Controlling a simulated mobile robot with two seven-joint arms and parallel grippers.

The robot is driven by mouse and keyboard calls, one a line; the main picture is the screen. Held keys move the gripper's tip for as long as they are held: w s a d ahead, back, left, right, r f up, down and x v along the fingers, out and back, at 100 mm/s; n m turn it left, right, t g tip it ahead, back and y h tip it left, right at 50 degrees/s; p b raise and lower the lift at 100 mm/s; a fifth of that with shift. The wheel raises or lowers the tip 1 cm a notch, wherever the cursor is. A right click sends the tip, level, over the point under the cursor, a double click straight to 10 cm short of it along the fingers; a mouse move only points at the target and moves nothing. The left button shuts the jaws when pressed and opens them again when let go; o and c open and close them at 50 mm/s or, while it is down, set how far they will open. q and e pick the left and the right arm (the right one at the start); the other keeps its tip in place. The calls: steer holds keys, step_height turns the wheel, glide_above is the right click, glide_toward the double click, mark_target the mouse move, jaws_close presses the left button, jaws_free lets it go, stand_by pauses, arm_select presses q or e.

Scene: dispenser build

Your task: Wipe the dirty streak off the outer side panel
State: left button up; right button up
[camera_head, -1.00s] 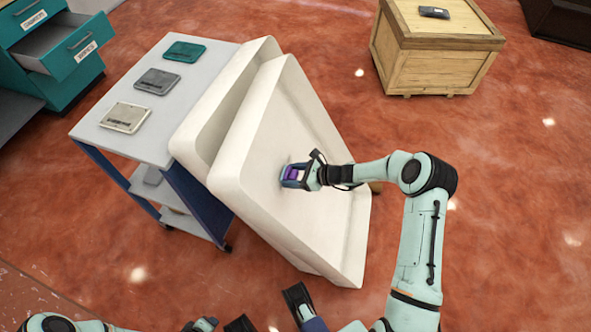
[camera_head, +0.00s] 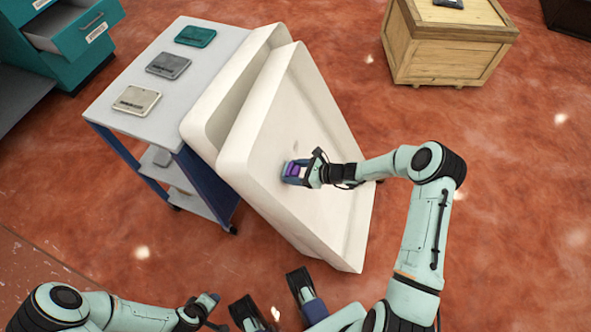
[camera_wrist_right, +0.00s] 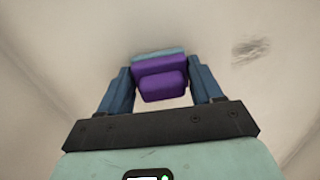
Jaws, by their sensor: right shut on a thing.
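Two cream, shallow tray-like panels lean against a cart. The outer side panel (camera_head: 255,130) is in front, and the inner one (camera_head: 225,100) is behind it. My right gripper (camera_head: 296,172) is shut on a purple wiping pad with a pale blue-teal layer (camera_wrist_right: 159,76), at the inner face of the outer panel. I cannot tell whether the pad touches the panel. In the right wrist view, a grey dirty streak (camera_wrist_right: 251,50) lies on the pale surface, up and right of the pad. My left gripper (camera_head: 208,302) is low in the head view, away from the panels; its jaws are unclear.
The cart (camera_head: 118,75) carries a teal, a dark grey and a beige flat piece. A wooden crate (camera_head: 445,62) stands at the upper right with a small dark item on it. Teal drawers (camera_head: 75,45) stand at the upper left, one open.

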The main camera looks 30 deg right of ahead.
steer(key=p+v, duration=0.2)
steer(key=v, duration=0.2)
steer(key=shift+d+r+p, duration=0.2)
steer(key=shift+d+p, duration=0.05)
steer(key=shift+p, duration=0.05)
steer(key=shift+s+d+r+p, duration=0.2)
steer(key=shift+s+d+p, duration=0.1)
steer(key=shift+s+d, duration=0.2)
steer(key=p+v, duration=0.1)
steer(key=v, duration=0.2)
steer(key=shift+a+p, duration=0.1)
steer(key=shift+p, duration=0.2)
